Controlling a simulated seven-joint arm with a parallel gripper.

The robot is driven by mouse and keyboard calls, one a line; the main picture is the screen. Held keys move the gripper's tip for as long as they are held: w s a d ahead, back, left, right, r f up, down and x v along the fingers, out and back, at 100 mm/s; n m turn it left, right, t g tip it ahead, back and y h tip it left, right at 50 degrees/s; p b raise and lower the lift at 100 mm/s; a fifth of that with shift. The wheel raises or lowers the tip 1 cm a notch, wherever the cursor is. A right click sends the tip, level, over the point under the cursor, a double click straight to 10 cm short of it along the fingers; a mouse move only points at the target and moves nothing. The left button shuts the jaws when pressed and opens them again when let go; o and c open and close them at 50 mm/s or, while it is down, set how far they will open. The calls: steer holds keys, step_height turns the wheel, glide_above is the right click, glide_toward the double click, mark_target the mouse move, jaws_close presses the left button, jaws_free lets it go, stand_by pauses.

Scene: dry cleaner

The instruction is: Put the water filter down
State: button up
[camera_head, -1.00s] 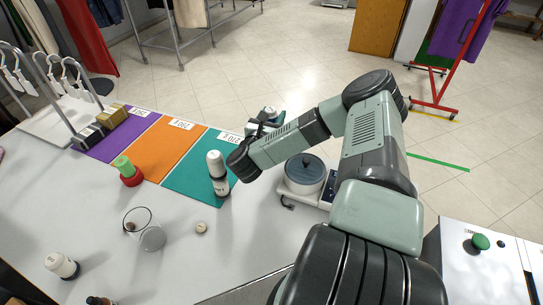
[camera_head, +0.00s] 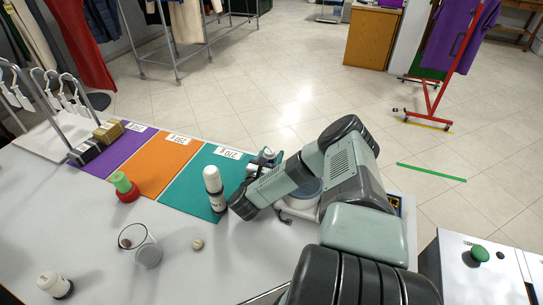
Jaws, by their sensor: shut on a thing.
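My gripper (camera_head: 257,168) is beyond the wrist, by the right edge of the teal mat (camera_head: 190,184), and largely hidden behind my own forearm. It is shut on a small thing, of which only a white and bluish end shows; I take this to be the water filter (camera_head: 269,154). Its shape and the fingertips are hard to make out. I cannot tell whether it touches the counter (camera_head: 95,225).
A scale with a round pan (camera_head: 303,196) is partly hidden behind my arm. An orange mat (camera_head: 157,168) and a purple mat (camera_head: 112,152) lie left.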

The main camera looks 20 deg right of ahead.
steer(key=shift+f, duration=0.1)
steer(key=o, duration=1.1)
steer(key=shift+r, duration=0.2)
steer(key=v, duration=0.2)
steer(key=f+v, duration=0.1)
steer(key=v, duration=0.1)
steer(key=shift+s+a, duration=0.2)
steer(key=shift+a, duration=0.05)
steer(key=shift+s+a+r, duration=0.2)
steer(key=shift+s+r, duration=0.1)
steer(key=shift+r, duration=0.05)
steer(key=shift+v, duration=1.05)
